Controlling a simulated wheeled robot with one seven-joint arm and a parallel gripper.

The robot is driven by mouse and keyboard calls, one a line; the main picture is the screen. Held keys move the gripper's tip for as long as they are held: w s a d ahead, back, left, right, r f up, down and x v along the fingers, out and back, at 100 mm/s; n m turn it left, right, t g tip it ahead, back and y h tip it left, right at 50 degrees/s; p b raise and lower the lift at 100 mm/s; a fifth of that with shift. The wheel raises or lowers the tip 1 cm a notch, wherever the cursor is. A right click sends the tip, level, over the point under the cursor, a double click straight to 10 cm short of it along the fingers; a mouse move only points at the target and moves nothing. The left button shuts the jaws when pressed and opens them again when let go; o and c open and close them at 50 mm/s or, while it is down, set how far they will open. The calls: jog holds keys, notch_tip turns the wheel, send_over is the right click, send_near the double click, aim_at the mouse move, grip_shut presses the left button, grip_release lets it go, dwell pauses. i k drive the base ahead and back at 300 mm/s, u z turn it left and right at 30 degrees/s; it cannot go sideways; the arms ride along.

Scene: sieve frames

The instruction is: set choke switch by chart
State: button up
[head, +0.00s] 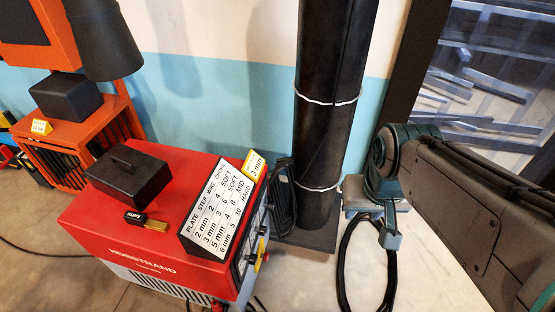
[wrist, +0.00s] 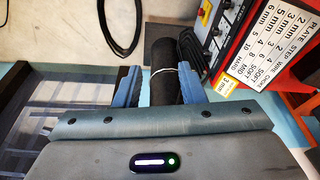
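The red welding machine (head: 90,226) stands on the floor at the left of the head view. A white chart (head: 217,213) on its top lists plate, step, wire and choke. Its 3 mm row appears to read 3, 6, SOFT. A yellow tag (head: 254,165) beside it reads 3 mm. The front panel (head: 243,258) is seen edge-on; it also shows in the wrist view (wrist: 218,36), but I cannot make out the choke switch or its position. My gripper (head: 375,214) is right of the machine, apart from it. In the wrist view its blue fingers (wrist: 160,88) are open and empty.
A black column (head: 330,100) stands behind, between machine and arm. A black box (head: 128,174) and a small black-and-brass block (head: 146,221) lie on the machine. An orange machine (head: 80,135) stands at far left.

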aim_at(269, 206)
jog(key=i, duration=0.15)
jog(key=u, duration=0.05)
jog(key=k, duration=1.3)
jog(key=z, duration=0.05)
jog(key=i, duration=0.45)
jog(key=u, duration=0.95)
jog(key=i, duration=1.05)
jog(key=z, duration=0.25)
